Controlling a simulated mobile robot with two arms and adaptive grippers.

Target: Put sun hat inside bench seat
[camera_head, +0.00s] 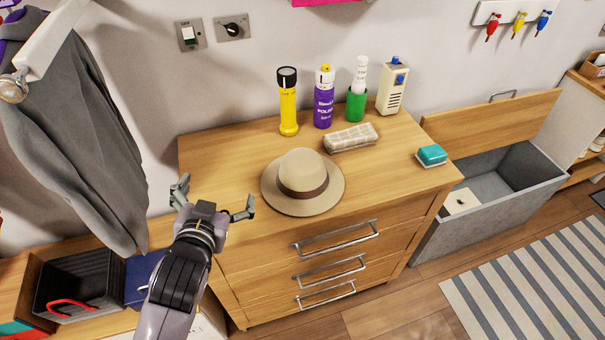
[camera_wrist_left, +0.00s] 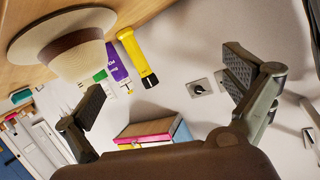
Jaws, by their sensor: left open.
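The beige sun hat (camera_head: 303,178) with a brown band lies brim down on top of the wooden chest of drawers (camera_head: 225,155). In the left wrist view the sun hat (camera_wrist_left: 62,40) is at the upper left, beyond one finger. My left gripper (camera_head: 213,196) is open and empty, left of the hat and apart from it, near the chest's left end. Its two spread fingers show in the left wrist view (camera_wrist_left: 165,95). The bench seat (camera_head: 520,165) at the right stands with its lid (camera_head: 490,122) raised, showing a grey inside with a small pale item (camera_head: 461,201). My right gripper is not seen.
A yellow flashlight (camera_head: 288,103), a purple bottle (camera_head: 323,100), a green cup (camera_head: 356,104) and a white box-like device (camera_head: 392,90) stand along the chest's back. A folded cloth (camera_head: 350,137) and a teal sponge (camera_head: 432,155) lie right of the hat. A grey coat (camera_head: 70,130) hangs at the left.

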